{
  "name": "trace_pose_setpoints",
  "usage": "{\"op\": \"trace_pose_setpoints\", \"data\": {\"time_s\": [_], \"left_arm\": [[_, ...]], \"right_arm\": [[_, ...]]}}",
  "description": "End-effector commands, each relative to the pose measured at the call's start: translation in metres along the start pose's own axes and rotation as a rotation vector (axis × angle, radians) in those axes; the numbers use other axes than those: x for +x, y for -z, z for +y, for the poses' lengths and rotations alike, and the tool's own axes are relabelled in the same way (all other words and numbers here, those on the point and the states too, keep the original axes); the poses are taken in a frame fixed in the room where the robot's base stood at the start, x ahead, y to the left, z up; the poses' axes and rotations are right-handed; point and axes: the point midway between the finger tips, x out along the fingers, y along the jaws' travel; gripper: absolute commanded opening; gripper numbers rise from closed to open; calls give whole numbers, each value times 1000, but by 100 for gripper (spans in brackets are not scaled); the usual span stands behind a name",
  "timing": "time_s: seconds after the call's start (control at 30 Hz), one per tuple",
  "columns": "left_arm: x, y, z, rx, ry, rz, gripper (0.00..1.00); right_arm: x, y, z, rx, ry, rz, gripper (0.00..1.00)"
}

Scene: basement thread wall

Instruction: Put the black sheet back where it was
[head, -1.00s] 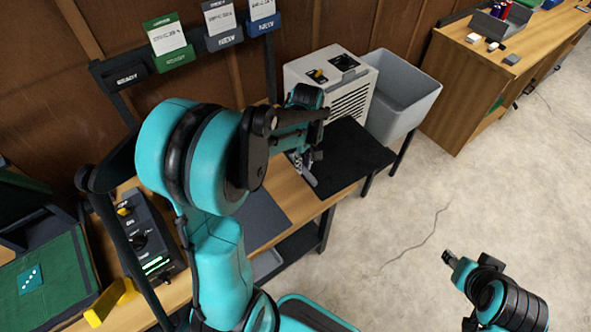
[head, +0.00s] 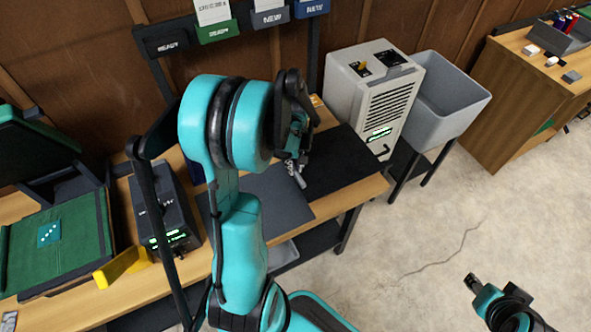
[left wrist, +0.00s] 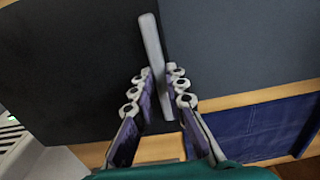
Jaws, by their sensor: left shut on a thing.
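The black sheet (head: 342,163) lies on the wooden table, its left edge against or slightly over the dark grey mat (head: 262,203). A pale grey bar-like handle (left wrist: 152,60) runs along that edge of the sheet (left wrist: 70,65) in the left wrist view. My left gripper (head: 298,168) is over this edge with its fingers (left wrist: 158,82) closed on the handle. Part of the sheet is hidden behind my left arm in the head view. My right gripper (head: 472,283) is small at the lower right, over the floor, away from the table; its jaws are unclear.
A beige vented machine (head: 375,90) and a grey bin (head: 445,95) stand right of the table. A dark control box (head: 165,212), a yellow piece (head: 122,267) and a green board (head: 60,245) are at the left. Card holders (head: 215,32) hang behind. The floor at right is clear.

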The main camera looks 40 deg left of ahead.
Motion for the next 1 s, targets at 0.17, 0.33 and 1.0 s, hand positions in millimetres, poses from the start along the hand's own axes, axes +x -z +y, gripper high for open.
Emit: {"op": "trace_pose_setpoints", "data": {"time_s": [0.17, 0.33, 1.0], "left_arm": [[8, 0, 0, 0, 0, 0, 0], [9, 0, 0, 0, 0, 0, 0], [20, 0, 0, 0, 0, 0, 34]], "right_arm": [[3, -2, 0, 0, 0, 0, 40], [4, -3, 0, 0, 0, 0, 40], [12, -9, 0, 0, 0, 0, 40]]}}
